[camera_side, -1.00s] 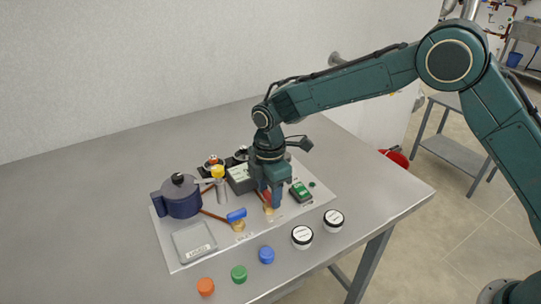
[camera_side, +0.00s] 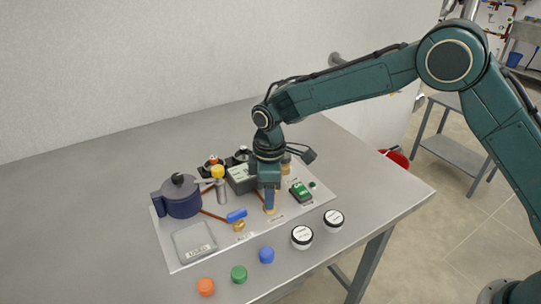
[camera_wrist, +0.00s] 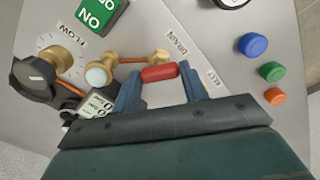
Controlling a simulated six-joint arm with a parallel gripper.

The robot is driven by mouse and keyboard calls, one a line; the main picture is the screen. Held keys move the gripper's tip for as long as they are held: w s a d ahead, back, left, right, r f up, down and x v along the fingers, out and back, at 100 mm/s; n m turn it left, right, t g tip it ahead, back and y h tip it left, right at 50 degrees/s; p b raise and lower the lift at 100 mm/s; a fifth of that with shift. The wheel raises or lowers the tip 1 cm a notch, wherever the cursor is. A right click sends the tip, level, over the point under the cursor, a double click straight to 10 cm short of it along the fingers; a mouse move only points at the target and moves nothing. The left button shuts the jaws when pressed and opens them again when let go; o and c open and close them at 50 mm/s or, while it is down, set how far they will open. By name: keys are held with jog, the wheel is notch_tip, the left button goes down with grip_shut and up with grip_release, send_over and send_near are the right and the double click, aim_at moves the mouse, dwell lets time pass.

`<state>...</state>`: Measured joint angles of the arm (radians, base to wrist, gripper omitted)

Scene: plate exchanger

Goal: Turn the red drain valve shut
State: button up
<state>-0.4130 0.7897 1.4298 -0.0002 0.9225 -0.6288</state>
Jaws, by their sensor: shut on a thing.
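The red drain valve handle (camera_wrist: 159,72) shows in the wrist view between the two blue fingers of my gripper (camera_wrist: 162,82). The fingers are shut on its two ends. The handle lies just beside a brass fitting (camera_wrist: 156,57), close to the word DRAIN on the panel. It runs roughly along the direction of the short copper pipe (camera_wrist: 130,60) there. In the side view my gripper (camera_side: 269,199) points straight down over the panel (camera_side: 290,211), and the red handle is hidden behind its fingers.
A blue-handled valve (camera_side: 236,215), a dark blue pot (camera_side: 181,197), a grey box (camera_side: 194,241) and a green ON/OFF switch (camera_side: 301,191) stand close around. Blue (camera_side: 267,255), green (camera_side: 239,273) and orange (camera_side: 205,286) caps and two white-topped jars (camera_side: 302,236) line the front.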

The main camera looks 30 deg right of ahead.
jog(key=m, duration=0.6)
jog(key=shift+m, duration=0.3)
jog(key=m, duration=0.5)
jog(key=shift+r, duration=0.1)
jog(key=shift+m, duration=0.3)
jog(key=o, duration=1)
notch_tip(320, 180, up, 14)
jog(key=shift+f, duration=0.1)
dwell(0.3)
